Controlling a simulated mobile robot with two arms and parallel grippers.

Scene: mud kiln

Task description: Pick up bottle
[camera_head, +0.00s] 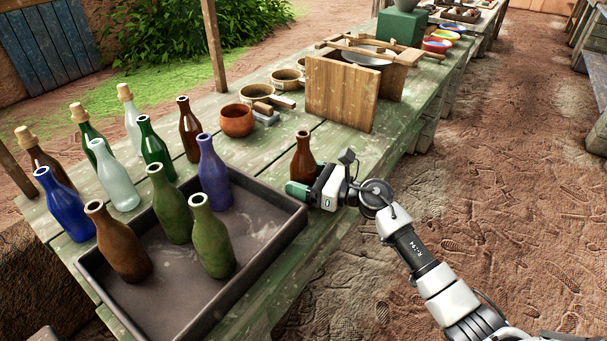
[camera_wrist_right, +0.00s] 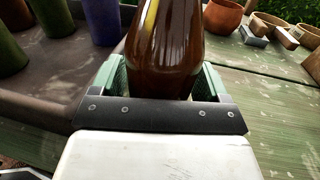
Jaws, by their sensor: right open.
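A brown glass bottle (camera_head: 303,160) stands upright on the green wooden table, just right of the tray's far corner. My right gripper (camera_head: 302,188) is low at this bottle, coming in from the right. In the right wrist view the bottle (camera_wrist_right: 165,45) stands between the two green fingers of the gripper (camera_wrist_right: 157,82), with one finger on each side. The jaws are open around it; the fingertips are partly hidden by the bottle. My left gripper is in neither view.
A dark tray (camera_head: 285,232) holds several bottles, including a purple one (camera_head: 213,172) and a green one (camera_head: 212,238). More bottles stand behind it at the left. A terracotta bowl (camera_head: 236,120) and a wooden box (camera_head: 342,92) stand farther back.

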